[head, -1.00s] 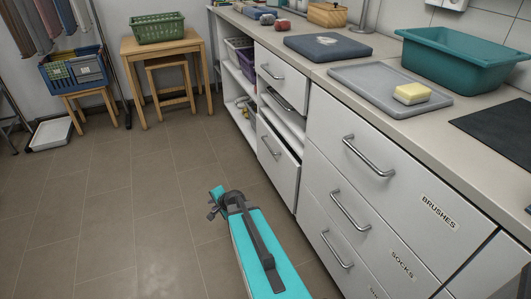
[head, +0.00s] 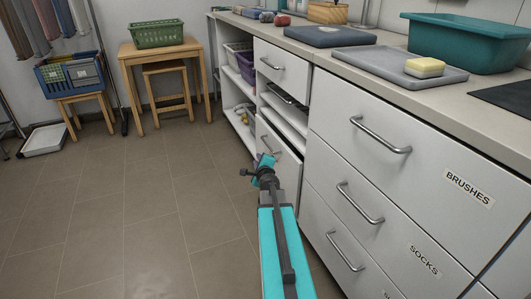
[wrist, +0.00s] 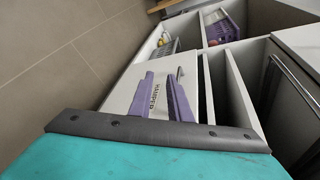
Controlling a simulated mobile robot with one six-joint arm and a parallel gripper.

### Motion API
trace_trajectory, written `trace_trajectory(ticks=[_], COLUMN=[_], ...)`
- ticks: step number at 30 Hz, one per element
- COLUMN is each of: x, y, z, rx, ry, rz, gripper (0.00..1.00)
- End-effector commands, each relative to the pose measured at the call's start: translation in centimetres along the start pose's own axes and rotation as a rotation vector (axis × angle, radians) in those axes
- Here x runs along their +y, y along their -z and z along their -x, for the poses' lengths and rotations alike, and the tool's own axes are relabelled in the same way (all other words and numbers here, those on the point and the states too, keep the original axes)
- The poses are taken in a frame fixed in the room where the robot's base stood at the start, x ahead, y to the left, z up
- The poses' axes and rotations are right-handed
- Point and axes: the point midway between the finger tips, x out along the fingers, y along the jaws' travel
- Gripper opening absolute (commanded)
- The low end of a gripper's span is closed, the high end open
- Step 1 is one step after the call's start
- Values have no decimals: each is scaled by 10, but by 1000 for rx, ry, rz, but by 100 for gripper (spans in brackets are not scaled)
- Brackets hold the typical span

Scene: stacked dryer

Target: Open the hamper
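The hamper is a white front panel low in the far cabinet section (head: 286,165), with a metal bar handle. In the wrist view the panel (wrist: 128,88) bears a label that seems to read HAMPER, and its handle (wrist: 180,73) is at its far edge. A dark gap shows beside the panel, so it appears slightly out from the cabinet. My gripper (head: 264,170) is in front of the panel in the head view and hides part of it. In the wrist view its purple fingers (wrist: 162,80) are apart, with the label visible between them. Nothing is between them; contact with the handle cannot be told.
Near drawers labelled BRUSHES (head: 400,165) and SOCKS (head: 365,222) stand at right. A small drawer (head: 281,68) and an open shelf are above the hamper. Open shelves with a purple basket (head: 246,67) lie beyond. The floor (head: 130,210) at left is clear.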

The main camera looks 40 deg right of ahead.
Motion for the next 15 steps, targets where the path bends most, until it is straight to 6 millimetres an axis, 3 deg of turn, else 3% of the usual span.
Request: trace_trajectory(ticks=[1, 6, 15], x=[-5, -28, -38], y=[12, 32, 38], z=[-4, -4, -4], rx=[12, 40, 48], ry=[28, 93, 116], rz=[-30, -105, -133], gripper=[17, 17, 17])
